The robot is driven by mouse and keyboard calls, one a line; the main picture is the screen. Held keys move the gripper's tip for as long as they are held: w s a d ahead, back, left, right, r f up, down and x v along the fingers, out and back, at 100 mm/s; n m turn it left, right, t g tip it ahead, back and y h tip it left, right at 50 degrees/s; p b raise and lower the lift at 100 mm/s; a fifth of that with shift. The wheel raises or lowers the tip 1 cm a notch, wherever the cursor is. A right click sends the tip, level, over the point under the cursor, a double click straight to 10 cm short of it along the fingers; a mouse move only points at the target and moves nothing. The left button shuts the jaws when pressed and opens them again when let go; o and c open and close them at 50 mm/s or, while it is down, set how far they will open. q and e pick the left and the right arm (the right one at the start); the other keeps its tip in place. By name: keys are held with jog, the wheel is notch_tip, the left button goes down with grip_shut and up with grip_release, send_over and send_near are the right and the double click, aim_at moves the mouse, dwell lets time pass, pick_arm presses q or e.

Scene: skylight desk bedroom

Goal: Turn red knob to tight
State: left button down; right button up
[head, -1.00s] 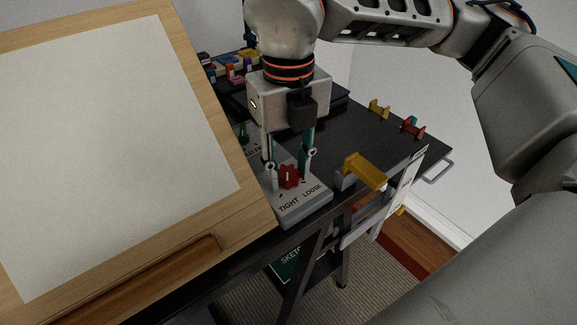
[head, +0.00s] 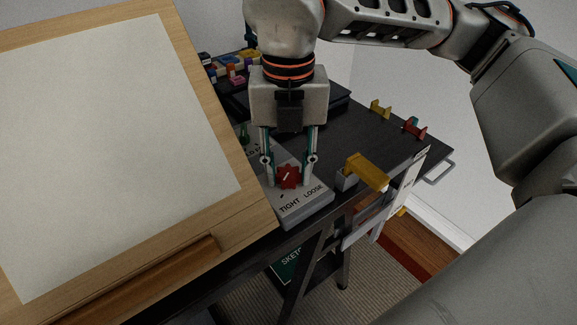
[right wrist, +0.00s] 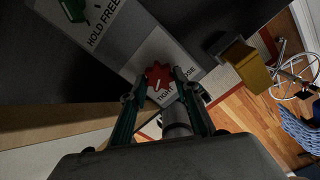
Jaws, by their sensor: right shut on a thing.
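The red knob (head: 288,177) sits on a light grey panel (head: 306,208) marked TIGHT on the left and LOOSE on the right. My right gripper (head: 289,182) points down over the panel with one finger on each side of the knob, shut on it. In the right wrist view the red knob (right wrist: 160,78) shows between the two fingertips, with a white pointer line on it. A green knob (right wrist: 74,8) is on the same panel, by the words HOLD FREE. My left gripper is not in view.
A tilted wooden drawing board (head: 110,150) stands close at the left of the panel. A yellow clamp-like piece (head: 366,171) is at the desk edge to the right. Small yellow (head: 380,109) and red (head: 414,129) pieces lie farther back on the dark desk (head: 350,125).

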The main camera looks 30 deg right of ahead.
aim_at(289, 174)
jog(key=shift+r, duration=0.1)
jog(key=o, duration=1.1)
notch_tip(289, 174, up, 12)
dwell(0.4)
